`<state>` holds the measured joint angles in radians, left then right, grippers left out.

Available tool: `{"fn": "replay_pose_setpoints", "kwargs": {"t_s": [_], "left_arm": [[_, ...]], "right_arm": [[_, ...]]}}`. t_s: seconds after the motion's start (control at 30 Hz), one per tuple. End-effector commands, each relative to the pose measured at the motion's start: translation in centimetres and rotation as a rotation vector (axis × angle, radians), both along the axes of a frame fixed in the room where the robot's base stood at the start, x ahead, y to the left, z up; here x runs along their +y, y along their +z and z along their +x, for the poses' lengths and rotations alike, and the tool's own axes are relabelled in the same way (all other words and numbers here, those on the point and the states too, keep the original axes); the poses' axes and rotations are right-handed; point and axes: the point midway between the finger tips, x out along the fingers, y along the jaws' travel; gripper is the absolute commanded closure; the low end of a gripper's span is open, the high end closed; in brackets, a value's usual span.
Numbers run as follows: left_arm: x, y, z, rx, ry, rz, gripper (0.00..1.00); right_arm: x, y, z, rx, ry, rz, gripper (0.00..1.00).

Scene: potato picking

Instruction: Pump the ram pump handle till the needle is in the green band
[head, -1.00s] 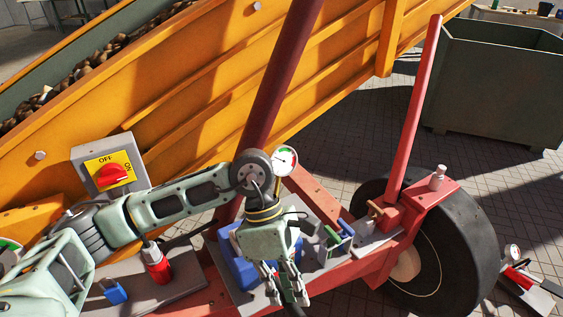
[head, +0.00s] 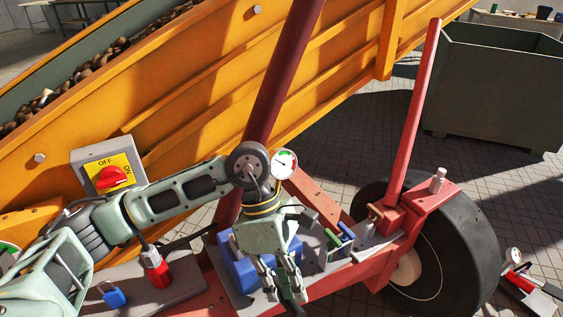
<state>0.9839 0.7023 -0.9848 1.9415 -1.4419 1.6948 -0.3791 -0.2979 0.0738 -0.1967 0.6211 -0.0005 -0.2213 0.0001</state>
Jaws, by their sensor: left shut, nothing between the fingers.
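A round white gauge (head: 284,163) with green and red marks stands beside my left wrist. Its needle is too small to read surely. A blue block (head: 241,268), perhaps the pump body, sits on a grey plate below and is partly hidden by my left gripper (head: 286,297). This gripper points down, shut and empty, in front of the block. A dark rod shows behind its fingertips; contact cannot be told. A tall red lever (head: 416,110) stands upright by the wheel. Which part is the pump handle is not clear. My right gripper is out of view.
A grey switch box (head: 88,160) with a red knob is at left. Small green-handled valves (head: 334,240) stand right of the gripper. A dark red strut (head: 283,80) rises behind my wrist. A black tyre (head: 462,250) and green crate (head: 493,85) are at right.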

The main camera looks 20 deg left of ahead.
Motion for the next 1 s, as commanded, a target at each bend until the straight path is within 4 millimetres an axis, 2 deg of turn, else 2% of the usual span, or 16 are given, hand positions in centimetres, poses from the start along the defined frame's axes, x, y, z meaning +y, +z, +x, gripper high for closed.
{"fn": "replay_pose_setpoints", "kwargs": {"t_s": [0.6, 0.77, 1.0], "left_arm": [[1.5, 5.4, 1.4, -0.001, 0.002, 0.001, 1.00], [1.8, 6.2, 1.6, 0.001, 0.002, 0.000, 1.00], [1.8, 6.2, 1.6, 0.001, 0.001, 0.000, 1.00]], "right_arm": [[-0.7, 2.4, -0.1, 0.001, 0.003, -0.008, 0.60], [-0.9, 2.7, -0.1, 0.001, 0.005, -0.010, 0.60], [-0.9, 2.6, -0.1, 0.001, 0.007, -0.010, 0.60]]}}
